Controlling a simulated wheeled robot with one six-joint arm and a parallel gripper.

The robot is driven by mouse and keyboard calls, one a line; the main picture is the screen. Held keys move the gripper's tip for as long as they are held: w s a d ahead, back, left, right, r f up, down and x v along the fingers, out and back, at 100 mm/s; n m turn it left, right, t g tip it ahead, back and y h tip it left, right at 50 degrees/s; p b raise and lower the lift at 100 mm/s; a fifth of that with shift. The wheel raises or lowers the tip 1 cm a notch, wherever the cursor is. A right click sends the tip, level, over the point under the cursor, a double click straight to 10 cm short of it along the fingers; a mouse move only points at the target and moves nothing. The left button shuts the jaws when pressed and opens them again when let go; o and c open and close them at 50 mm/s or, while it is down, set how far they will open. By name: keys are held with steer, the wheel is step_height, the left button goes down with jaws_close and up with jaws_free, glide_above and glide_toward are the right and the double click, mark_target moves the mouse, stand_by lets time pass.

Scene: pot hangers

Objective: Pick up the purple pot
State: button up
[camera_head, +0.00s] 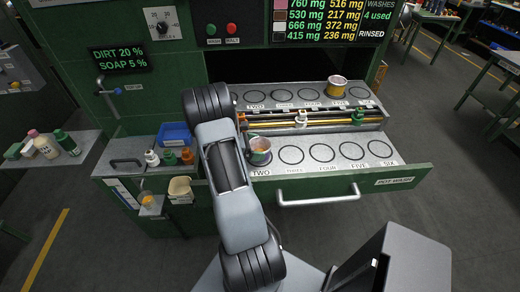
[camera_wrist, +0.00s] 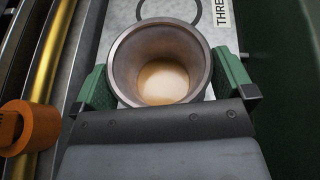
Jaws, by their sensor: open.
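A small round pot (camera_head: 260,158) stands at the TWO spot on the front drawer, right beside my arm. Its rim and wall look dull mauve-grey, and its inside is tan. In the wrist view the pot (camera_wrist: 123,62) fills the middle, open end facing the camera, with a pale tan bottom. My gripper (camera_wrist: 165,85) is open, with one green finger on the left and the other on the right of the pot. The fingers look very close to its wall; whether they touch it I cannot tell. My arm hides part of the gripper in the head view.
Gold rods (camera_head: 330,121) run between the rows, with an orange clamp (camera_wrist: 28,127) close to the left of my gripper. A blue bin (camera_head: 174,134) sits left.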

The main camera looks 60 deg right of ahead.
steer(key=shift+s+d+f, duration=0.1)
steer(key=shift+s, duration=0.05)
steer(key=shift+c, duration=0.4)
steer(key=c, duration=0.6)
steer(key=shift+o, duration=0.2)
